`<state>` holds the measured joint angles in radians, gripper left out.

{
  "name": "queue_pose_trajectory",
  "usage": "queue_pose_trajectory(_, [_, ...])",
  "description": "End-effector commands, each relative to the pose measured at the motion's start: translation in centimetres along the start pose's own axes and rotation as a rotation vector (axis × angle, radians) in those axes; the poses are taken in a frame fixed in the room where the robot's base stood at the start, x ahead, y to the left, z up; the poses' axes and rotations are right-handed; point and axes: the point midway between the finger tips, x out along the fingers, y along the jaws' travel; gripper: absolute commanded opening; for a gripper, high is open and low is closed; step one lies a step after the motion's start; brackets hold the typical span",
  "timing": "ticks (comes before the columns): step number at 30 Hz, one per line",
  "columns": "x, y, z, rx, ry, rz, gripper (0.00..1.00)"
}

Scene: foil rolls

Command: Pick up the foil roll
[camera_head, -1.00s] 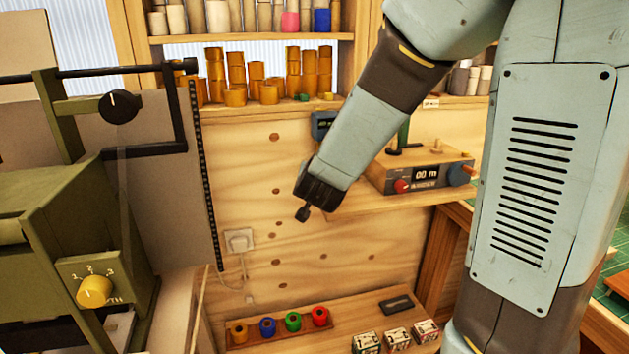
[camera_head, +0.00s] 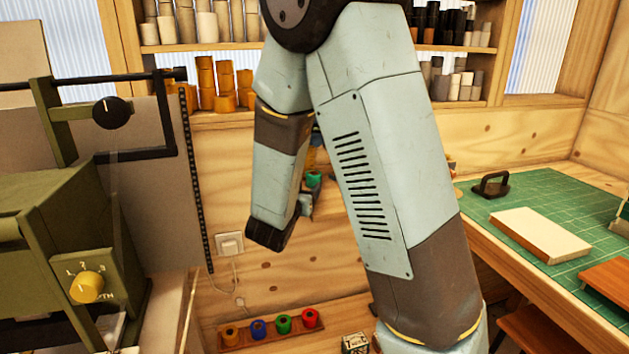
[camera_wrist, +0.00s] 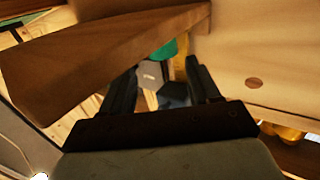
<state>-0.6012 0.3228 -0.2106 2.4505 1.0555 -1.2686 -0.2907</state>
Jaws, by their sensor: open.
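Small coloured rolls stand in a low wooden rack (camera_head: 270,337) in the head view: orange (camera_head: 230,334), blue (camera_head: 259,329), green (camera_head: 284,324) and red (camera_head: 310,318). Another green roll-like piece (camera_head: 314,179) shows higher up, partly behind my arm. I cannot tell which roll is the task's foil roll. In the wrist view my gripper (camera_wrist: 164,66) is open, its two dark fingers apart. A green piece (camera_wrist: 166,49), a grey block (camera_wrist: 151,74) and a dark blue piece (camera_wrist: 174,94) show between or beyond them. No contact is clear.
A brown wooden board (camera_wrist: 90,62) lies close to the left finger in the wrist view. Gold rolls (camera_head: 206,84) stand on the wall shelf. An olive machine (camera_head: 70,230) is at left; a green-mat bench (camera_head: 545,215) is at right.

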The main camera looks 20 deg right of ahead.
Motion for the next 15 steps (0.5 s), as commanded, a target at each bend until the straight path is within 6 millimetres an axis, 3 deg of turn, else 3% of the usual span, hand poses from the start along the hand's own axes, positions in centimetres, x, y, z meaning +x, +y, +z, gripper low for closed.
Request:
queue_pose_trajectory(3, [1.6, 0.0, 0.0, 0.001, 0.0, 0.002, 0.61])
queue_pose_trajectory(15, [4.1, -0.1, 0.0, 0.002, 0.0, 0.003, 0.61])
